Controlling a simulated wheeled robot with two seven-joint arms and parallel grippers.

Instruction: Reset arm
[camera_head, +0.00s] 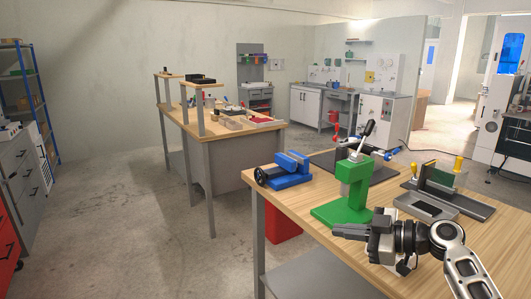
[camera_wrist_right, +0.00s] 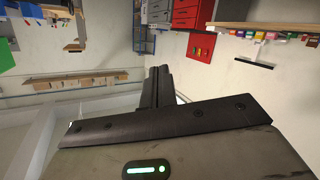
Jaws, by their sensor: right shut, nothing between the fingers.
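My right gripper (camera_head: 350,231) shows in the head view at the front of the wooden workbench, above its near edge, with its fingers pointing left. The fingers are together and hold nothing. In the right wrist view the two dark fingers (camera_wrist_right: 158,88) also stand side by side with no object between them. The right arm comes in from the lower right corner. My left gripper is in neither view.
On the workbench (camera_head: 290,205) stand a green press (camera_head: 355,195), a blue vise (camera_head: 284,170) and a grey fixture with yellow knobs (camera_head: 440,190). The press is just behind my right gripper. A red bin (camera_head: 284,222) is under the bench. Open floor lies to the left.

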